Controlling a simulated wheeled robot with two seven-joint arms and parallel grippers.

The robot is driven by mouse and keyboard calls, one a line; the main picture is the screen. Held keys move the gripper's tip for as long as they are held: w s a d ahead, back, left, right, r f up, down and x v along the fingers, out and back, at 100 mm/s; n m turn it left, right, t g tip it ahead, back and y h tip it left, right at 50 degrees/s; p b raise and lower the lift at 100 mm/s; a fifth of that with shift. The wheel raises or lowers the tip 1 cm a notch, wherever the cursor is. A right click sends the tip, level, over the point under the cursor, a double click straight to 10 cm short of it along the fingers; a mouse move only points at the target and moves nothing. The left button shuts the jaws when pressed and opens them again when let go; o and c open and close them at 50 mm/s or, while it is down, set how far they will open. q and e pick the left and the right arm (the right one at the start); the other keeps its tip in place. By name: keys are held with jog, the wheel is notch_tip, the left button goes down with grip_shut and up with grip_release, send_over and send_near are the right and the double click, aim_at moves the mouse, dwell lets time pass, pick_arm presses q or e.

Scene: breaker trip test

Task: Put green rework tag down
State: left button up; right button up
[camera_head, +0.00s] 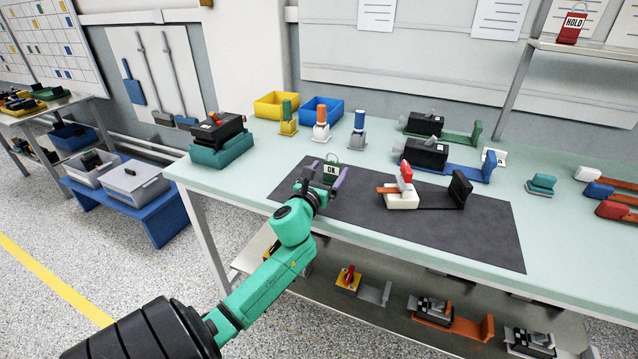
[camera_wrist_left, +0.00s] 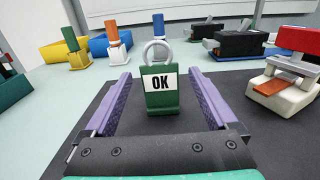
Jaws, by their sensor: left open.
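The green rework tag (camera_head: 331,171) has a white label reading OK and a ring on top. It stands upright on the dark mat (camera_head: 460,233) near the mat's back left part. My left gripper (camera_head: 323,174) is open around the tag. In the left wrist view the tag (camera_wrist_left: 160,88) stands between the purple fingers of the left gripper (camera_wrist_left: 160,105), with a visible gap on both sides. My right gripper does not show.
A white breaker fixture with a red lever (camera_head: 402,197) stands on the mat to the right. Behind are an orange-topped stamp (camera_head: 320,120), a blue-topped stamp (camera_head: 358,125) and a black breaker on a blue fixture (camera_head: 425,153). The mat's front is clear.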

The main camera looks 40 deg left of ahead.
pick_arm(q)
jog(key=v, duration=0.9)
jog(key=shift+s+b, duration=0.1)
jog(key=shift+b, duration=0.2)
